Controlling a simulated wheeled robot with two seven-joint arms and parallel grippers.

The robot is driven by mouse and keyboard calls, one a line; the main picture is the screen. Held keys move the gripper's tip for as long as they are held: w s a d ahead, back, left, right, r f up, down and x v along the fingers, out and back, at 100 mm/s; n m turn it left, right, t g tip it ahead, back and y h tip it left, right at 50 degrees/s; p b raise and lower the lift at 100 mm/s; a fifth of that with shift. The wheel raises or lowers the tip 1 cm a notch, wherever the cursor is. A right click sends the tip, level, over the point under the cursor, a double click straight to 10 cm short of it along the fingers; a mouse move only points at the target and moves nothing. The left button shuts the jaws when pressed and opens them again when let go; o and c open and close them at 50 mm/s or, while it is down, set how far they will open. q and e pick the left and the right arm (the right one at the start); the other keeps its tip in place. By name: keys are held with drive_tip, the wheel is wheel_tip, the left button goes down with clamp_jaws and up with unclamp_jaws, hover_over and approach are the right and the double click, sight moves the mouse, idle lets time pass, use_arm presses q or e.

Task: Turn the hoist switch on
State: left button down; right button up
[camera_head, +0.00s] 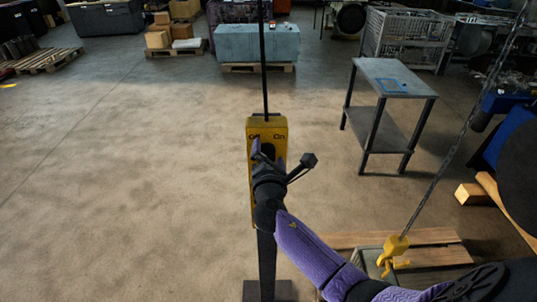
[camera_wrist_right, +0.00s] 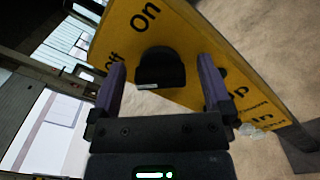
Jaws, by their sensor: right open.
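The hoist switch is a black knob (camera_wrist_right: 160,68) on a yellow control box (camera_head: 267,124) that stands on a dark post. "Off" is printed at the box's upper left and "On" at its upper right in the head view. I cannot tell which label the knob points to. My right gripper (camera_head: 268,153) is in front of the box and hides most of the knob there. In the right wrist view the gripper (camera_wrist_right: 162,88) is open, with one finger on each side of the knob and visible gaps between. My left gripper is not in view.
A yellow hoist hook (camera_head: 395,249) hangs on a chain at the lower right, near wooden planks (camera_head: 440,257). A grey metal table (camera_head: 397,82) stands behind to the right. A blue-grey crate (camera_head: 257,43) is farther back. The floor left of the box is clear.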

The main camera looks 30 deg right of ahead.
drive_tip(key=c, duration=1.2)
drive_tip(key=shift+c, duration=0.2)
drive_tip(key=m+b, duration=0.3)
drive_tip(key=shift+f+m, duration=0.25)
drive_tip(key=shift+m, duration=0.15)
drive_tip(key=m+b, duration=0.2)
drive_tip(key=m, duration=0.2)
drive_tip(key=m+b, duration=0.2)
drive_tip(key=m, duration=0.3)
drive_tip(key=m+b, duration=0.2)
drive_tip(key=m, duration=0.2)
drive_tip(key=shift+f+m, duration=0.25)
drive_tip(key=shift+m, duration=0.15)
drive_tip(key=o, duration=1.2)
